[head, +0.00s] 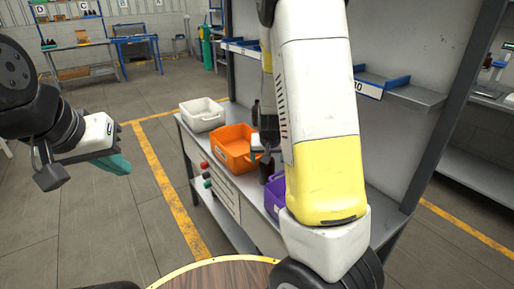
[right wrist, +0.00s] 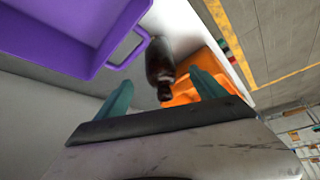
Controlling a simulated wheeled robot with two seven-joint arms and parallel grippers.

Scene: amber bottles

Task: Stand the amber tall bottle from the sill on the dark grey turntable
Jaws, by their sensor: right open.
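A dark brown bottle (right wrist: 160,62) shows in the right wrist view, its narrow neck towards my right gripper (right wrist: 162,93). The teal fingers are apart, one on each side of the neck, with visible gaps. In the head view a dark bottle (head: 266,168) stands between the orange and purple bins, partly hidden by my right arm. Another dark bottle shape (head: 255,114) shows farther back. My left gripper (head: 114,163) is over the floor at the left, away from the bench; its fingers overlap, so their opening is unclear. I cannot make out a dark grey turntable.
The grey bench (head: 222,216) carries a white bin (head: 202,115), an orange bin (head: 234,148) and a purple bin (head: 274,197). A round wooden tabletop (head: 215,277) with a yellow rim is at the bottom. Shelf uprights stand at the right. The floor at left is clear.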

